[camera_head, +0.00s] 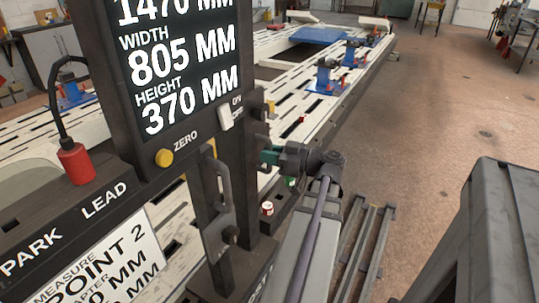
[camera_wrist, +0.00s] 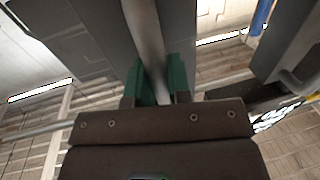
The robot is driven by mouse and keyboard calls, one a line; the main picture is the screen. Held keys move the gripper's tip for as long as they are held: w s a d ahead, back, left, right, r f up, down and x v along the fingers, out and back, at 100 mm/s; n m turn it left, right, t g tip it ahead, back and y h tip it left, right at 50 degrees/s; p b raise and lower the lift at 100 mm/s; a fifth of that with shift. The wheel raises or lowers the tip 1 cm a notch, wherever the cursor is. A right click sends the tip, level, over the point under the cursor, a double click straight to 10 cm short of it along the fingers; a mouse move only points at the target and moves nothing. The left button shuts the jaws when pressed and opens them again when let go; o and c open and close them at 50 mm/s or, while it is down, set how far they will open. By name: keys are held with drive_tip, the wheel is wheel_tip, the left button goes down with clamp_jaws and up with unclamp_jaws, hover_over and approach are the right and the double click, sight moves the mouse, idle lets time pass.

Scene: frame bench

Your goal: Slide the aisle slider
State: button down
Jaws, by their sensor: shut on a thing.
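My gripper (camera_head: 268,156) reaches in from the right in the head view, its green fingers beside the dark post under the display. In the wrist view the two green fingers of my gripper (camera_wrist: 160,78) are closed on a smooth grey bar (camera_wrist: 145,30) that runs between them. The bar looks like the handle of the aisle slider; its ends and the slider's track are hidden. In the head view the gripped part is mostly hidden behind the post and the fingers.
The display panel (camera_head: 178,60) reads width 805 mm and height 370 mm. A yellow ZERO button (camera_head: 164,158) and a white switch (camera_head: 230,117) sit on its frame. Another grey handle (camera_head: 222,185) stands nearer. A red plug (camera_head: 76,163) stands at left.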

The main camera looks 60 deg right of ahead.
wheel_tip(320, 180, up, 2)
drive_tip(key=shift+r+p, duration=0.15)
drive_tip(key=shift+p, duration=0.2)
drive_tip(key=shift+f, duration=0.2)
drive_tip(key=c, duration=1.1)
unclamp_jaws()
drive_tip(key=shift+o, duration=0.2)
drive_tip(key=v, duration=1)
drive_tip(key=shift+s, duration=0.35)
drive_tip(key=shift+d, duration=0.15)
